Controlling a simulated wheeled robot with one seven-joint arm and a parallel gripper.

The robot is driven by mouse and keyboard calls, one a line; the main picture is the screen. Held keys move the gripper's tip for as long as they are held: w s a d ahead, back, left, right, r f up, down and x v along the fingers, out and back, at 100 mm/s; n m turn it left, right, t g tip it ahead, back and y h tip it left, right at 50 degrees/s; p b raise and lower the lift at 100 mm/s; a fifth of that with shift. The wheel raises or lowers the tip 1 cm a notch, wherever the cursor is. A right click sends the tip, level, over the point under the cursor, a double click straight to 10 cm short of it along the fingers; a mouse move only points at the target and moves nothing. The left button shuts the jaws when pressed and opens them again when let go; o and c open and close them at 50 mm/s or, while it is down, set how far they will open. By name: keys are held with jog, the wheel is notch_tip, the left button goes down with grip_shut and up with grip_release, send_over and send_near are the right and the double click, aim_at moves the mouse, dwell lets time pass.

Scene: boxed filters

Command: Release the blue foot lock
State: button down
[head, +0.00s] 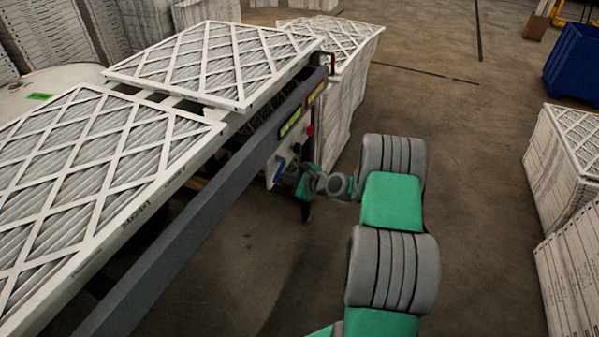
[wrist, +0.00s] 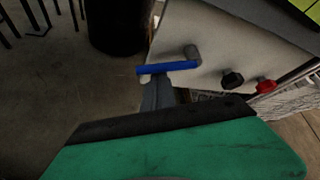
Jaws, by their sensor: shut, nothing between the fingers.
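The blue foot lock is a short blue lever (wrist: 165,68) on a grey pivot, mounted on a pale plate (wrist: 210,30) in the wrist view. It lies nearly level, pointing left from the pivot. In the head view a small bit of blue (head: 280,167) shows on the plate at the end of the grey conveyor rail. My gripper (wrist: 159,82) is shut and empty, its grey fingertips just below the lever's left part; I cannot tell whether they touch it. In the head view my gripper (head: 293,181) is close to the plate, its fingertips partly hidden.
A black knob (wrist: 232,79) and a red knob (wrist: 265,86) sit right of the lever. The grey rail (head: 190,218) runs beside framed filters (head: 90,165). Stacked filters (head: 345,85) stand behind; more stacks (head: 565,160) stand right. Floor (head: 480,180) between is clear.

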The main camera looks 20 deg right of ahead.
jog(key=shift+r+p, duration=0.3)
jog(key=shift+r, duration=0.25)
dwell(0.4)
notch_tip(320, 180, down, 5)
jog(key=b, duration=0.4)
jog(key=w+d+r+p+v, duration=0.1)
jog(key=d+v, duration=0.1)
jog(key=v, duration=0.8)
jog(key=shift+r, duration=0.25)
jog(key=shift+s+d, duration=0.1)
jog(key=s+a+r+n+g+h+p, duration=0.2)
jog(key=s+a+r+n+g+p, duration=0.5)
jog(key=a+r+n, duration=0.65)
jog(key=s+r+n+h, duration=0.1)
jog(key=s+r+n, duration=0.1)
jog(key=s, duration=0.4)
jog(key=s+a+r+n+g+h+p, duration=0.1)
jog(key=s+r+n, duration=0.2)
jog(key=s+n, duration=0.2)
jog(key=s+a+r+n+h+p, duration=0.1)
jog(key=s+r+n, duration=0.2)
jog(key=s, duration=0.4)
jog(key=shift+a+r+h, duration=0.2)
jog(key=shift+r+h, duration=0.05)
jog(key=shift+h, duration=0.05)
